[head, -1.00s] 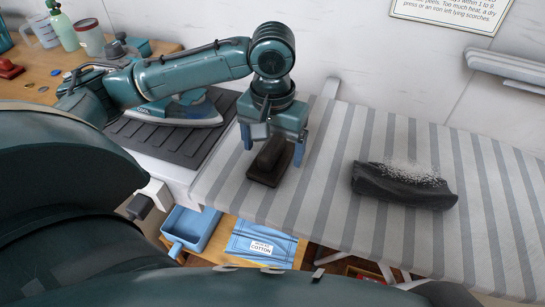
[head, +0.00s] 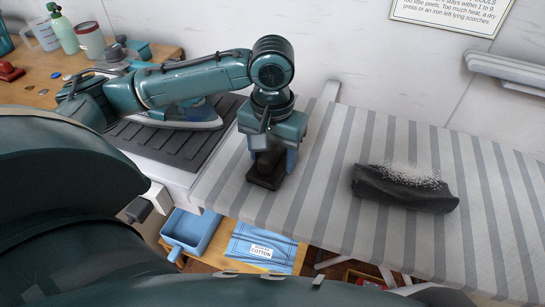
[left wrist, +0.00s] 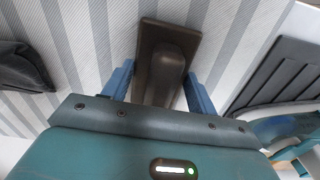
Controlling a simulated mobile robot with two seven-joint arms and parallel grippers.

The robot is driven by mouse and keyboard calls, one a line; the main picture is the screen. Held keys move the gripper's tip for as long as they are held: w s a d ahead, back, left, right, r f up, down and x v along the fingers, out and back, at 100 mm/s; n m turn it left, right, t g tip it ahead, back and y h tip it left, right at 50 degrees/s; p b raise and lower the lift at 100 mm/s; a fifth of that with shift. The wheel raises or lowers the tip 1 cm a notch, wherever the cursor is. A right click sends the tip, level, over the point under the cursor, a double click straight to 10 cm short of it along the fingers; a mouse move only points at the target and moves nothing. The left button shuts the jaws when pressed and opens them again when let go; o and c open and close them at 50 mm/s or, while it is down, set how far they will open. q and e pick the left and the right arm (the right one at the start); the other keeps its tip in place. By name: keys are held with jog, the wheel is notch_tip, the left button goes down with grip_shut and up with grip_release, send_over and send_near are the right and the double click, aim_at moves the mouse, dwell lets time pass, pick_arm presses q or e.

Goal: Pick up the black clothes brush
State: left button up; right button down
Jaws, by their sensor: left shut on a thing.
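The black clothes brush (head: 265,181) is at the left end of the striped ironing board (head: 335,200), dark brown-black with a raised grip on a flat base. My left gripper (head: 270,160) is over it from above, shut on its grip, with blue fingers on either side. In the left wrist view the brush (left wrist: 163,75) shows between the two blue fingers (left wrist: 160,88). Whether its base touches the board cannot be told. My right gripper is not in view.
A dark folded cloth with white specks (head: 404,188) lies on the board to the right. An iron (head: 185,118) rests on a ribbed dark mat (head: 165,142) at left. A blue bin (head: 190,230) and a blue packet (head: 262,248) are below. The board between brush and cloth is clear.

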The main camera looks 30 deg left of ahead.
aim_at(272, 146)
pick_arm(q)
jog(key=shift+r, duration=0.15)
notch_tip(272, 146, up, 10)
jog(key=shift+f+p, duration=0.1)
jog(key=shift+p, duration=1)
